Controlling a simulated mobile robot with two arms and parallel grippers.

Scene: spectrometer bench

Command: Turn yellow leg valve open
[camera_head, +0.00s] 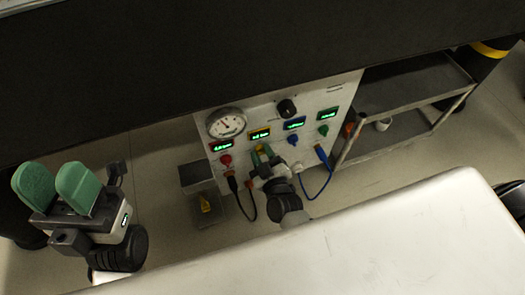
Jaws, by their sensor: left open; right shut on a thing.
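A white panel (310,101) carries a row of coloured valves under small lit displays. The yellow leg valve (261,148) sits under the yellow-framed display (259,134) and is mostly hidden by my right gripper. My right gripper (263,155) is at the panel, shut on the yellow valve. The valve's handle angle cannot be made out. My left gripper (57,184), with green fingers, is open and empty at the far left, away from the panel.
A red valve (226,160) is left of the yellow one; blue (292,140) and green (323,130) valves are right. A gauge (226,123) and black knob (287,108) sit above. Cables hang below. A metal shelf cart (418,88) stands right. A white surface (400,245) fills the front.

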